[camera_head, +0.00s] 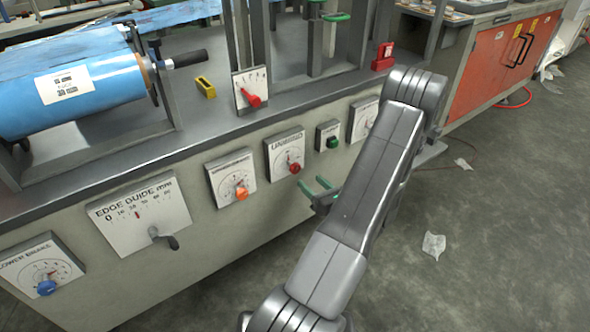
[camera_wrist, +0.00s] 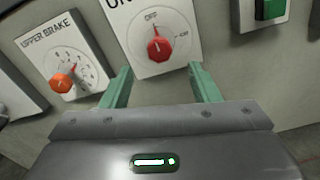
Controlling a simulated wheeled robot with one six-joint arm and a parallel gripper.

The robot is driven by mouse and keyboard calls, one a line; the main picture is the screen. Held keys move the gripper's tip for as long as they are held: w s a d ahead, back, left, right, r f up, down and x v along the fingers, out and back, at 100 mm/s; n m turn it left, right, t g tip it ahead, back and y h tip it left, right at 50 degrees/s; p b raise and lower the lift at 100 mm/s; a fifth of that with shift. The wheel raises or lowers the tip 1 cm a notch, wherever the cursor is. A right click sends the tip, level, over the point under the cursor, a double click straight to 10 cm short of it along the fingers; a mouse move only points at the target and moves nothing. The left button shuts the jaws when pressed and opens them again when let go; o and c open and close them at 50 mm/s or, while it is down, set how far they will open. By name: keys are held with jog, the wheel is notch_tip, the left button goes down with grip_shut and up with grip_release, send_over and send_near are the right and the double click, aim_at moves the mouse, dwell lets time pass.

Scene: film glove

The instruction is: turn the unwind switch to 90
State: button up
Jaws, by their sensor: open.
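The unwind switch is a red knob (camera_wrist: 161,46) on a white plate (camera_wrist: 180,18) in the wrist view; its top lettering is cut off. In the head view the same red knob (camera_head: 295,168) is on the cabinet front. My gripper (camera_wrist: 158,70) has two green fingers, open and empty, one on each side below the knob in the picture. In the head view my gripper (camera_head: 313,184) is below and right of the knob, apart from it.
The upper brake dial's orange knob (camera_wrist: 63,83) is left of the switch. A green button (camera_wrist: 271,9) is to the right. The edge guide plate (camera_head: 140,214) and lower brake dial (camera_head: 40,271) are farther left. Open floor (camera_head: 500,240) lies to the right.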

aim_at(297, 170)
jog(key=b+x, duration=0.1)
jog(key=x, duration=0.8)
jog(key=shift+w+a+b, duration=0.15)
jog(key=shift+b, duration=0.15)
jog(key=c, duration=1)
